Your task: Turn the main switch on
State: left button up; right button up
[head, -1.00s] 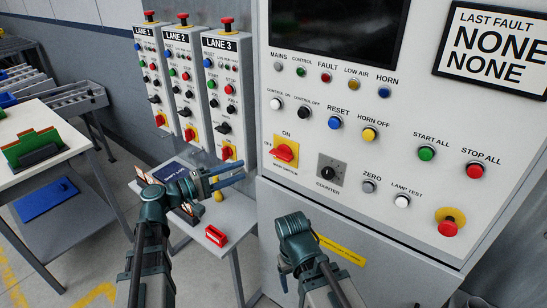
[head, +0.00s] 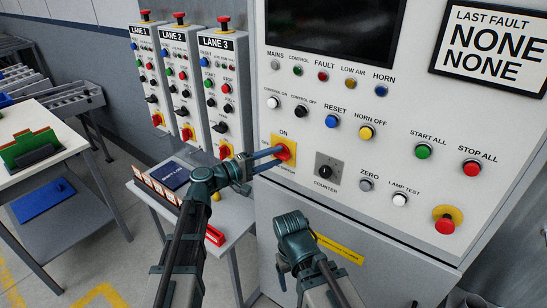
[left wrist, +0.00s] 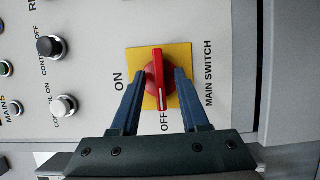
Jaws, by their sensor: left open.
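The main switch (head: 284,148) is a red rotary handle on a yellow plate, low on the left of the big grey panel. In the left wrist view the handle (left wrist: 158,78) stands between my open left fingers (left wrist: 158,100), one on each side, with a small gap visible at least on the left. Its white mark points toward the OFF label; ON is printed on the picture's left. In the head view my left gripper (head: 268,158) reaches the switch from the left and partly hides it. My right gripper (head: 293,240) is below the panel's controls, its fingers hidden.
A black counter knob (head: 325,171) sits right of the switch, with push buttons above. An emergency stop (head: 445,220) is at the lower right. Three lane boxes (head: 222,90) hang at the left. A small table (head: 238,226) with a red item stands below.

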pick_arm(q)
grip_shut()
